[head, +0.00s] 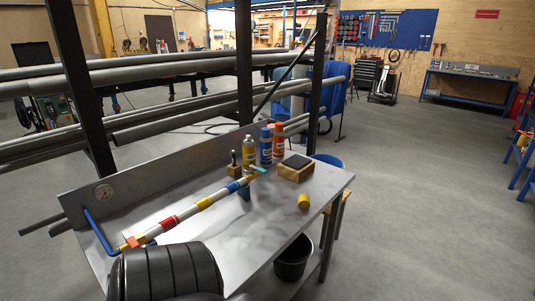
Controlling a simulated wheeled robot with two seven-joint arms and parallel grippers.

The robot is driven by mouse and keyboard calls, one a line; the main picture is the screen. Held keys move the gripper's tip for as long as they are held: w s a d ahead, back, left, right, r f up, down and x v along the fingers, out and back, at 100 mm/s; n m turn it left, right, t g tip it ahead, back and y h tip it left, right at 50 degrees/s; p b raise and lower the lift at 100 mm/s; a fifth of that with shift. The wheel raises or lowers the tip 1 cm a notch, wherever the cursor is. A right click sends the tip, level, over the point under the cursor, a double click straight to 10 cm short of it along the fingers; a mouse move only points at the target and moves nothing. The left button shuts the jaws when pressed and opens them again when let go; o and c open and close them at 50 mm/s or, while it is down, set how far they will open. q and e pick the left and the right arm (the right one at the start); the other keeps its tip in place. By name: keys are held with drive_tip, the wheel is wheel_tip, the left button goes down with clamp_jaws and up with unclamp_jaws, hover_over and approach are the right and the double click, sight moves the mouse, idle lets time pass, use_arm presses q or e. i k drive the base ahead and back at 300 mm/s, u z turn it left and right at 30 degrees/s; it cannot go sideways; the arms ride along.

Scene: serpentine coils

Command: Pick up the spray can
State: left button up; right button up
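Several cans stand upright together near the back edge of the metal table. One is yellow with a pale label (249,159), one is blue (265,150), and one is orange-red (279,147). I cannot tell for sure which of them is the spray can. Nothing is holding any of them. A black ridged part, probably of my own arm, covers the table's front left corner. Neither of my grippers shows in the head view.
A banded pipe (202,205) lies diagonally across the metal table (235,240). Near the cans are a wooden block with a dark top (296,168) and a small brush-like item (234,165). A yellow cylinder (303,202) sits at right. A black bucket (293,260) stands below.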

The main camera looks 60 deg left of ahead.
sight(249, 145)
drive_tip(key=i, duration=2.15)
drive_tip(key=u, duration=0.8)
drive_tip(key=i, duration=1.1)
drive_tip(key=u, duration=1.7)
drive_tip(key=i, duration=0.65)
drive_tip(key=u, duration=0.5)
